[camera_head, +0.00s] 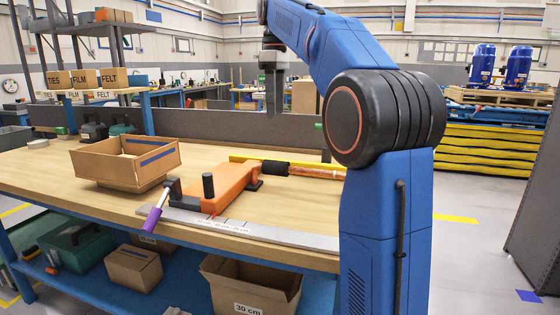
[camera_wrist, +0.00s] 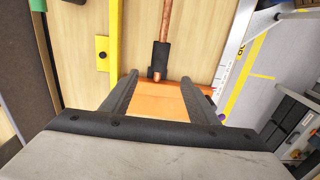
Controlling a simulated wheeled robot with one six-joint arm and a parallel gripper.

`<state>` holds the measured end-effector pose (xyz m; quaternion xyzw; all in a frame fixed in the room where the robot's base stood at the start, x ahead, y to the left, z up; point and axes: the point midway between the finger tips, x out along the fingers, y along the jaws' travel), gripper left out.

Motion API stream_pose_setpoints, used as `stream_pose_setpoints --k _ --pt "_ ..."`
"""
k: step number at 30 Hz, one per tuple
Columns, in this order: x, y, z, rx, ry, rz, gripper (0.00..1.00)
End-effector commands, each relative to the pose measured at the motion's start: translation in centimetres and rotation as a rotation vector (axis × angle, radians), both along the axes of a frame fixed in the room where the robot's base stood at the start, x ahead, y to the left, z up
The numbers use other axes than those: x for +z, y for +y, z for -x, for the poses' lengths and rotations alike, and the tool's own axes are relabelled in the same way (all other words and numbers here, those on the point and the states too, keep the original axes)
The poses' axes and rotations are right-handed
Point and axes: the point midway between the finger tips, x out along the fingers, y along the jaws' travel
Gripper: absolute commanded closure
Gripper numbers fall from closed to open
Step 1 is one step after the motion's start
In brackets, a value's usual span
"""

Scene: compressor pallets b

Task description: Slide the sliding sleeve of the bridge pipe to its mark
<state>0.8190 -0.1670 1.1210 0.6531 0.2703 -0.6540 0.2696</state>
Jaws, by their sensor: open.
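The bridge pipe is a copper pipe (camera_head: 318,172), partly hidden behind my arm in the head view; it also shows in the wrist view (camera_wrist: 166,20). A black sleeve (camera_head: 274,168) sits around its end, next to an orange fixture (camera_head: 228,186). In the wrist view the sleeve (camera_wrist: 159,58) lies ahead of my fingers, with the orange fixture (camera_wrist: 165,97) between them in the picture. My gripper (camera_head: 273,110) is open and empty, pointing down well above the bench; its spread fingers show in the wrist view (camera_wrist: 159,90). I cannot make out a mark on the pipe.
A cardboard box (camera_head: 100,162) stands on the bench at left. A yellow bar (camera_head: 240,158) lies behind the pipe. A metal ruler (camera_head: 270,236) runs along the front edge, with a purple-handled tool (camera_head: 152,218) at its left end. A grey panel (camera_head: 230,124) backs the bench.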

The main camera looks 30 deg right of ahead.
Motion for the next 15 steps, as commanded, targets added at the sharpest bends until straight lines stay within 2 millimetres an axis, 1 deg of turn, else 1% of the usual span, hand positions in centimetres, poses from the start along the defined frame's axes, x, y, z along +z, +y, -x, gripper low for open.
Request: stream_pose_setpoints --k 5,15 --pt "-1.6 0.0 0.1 0.000 0.000 0.000 0.46" --pt "-7.6 0.0 0.1 -0.001 0.001 0.000 0.46"
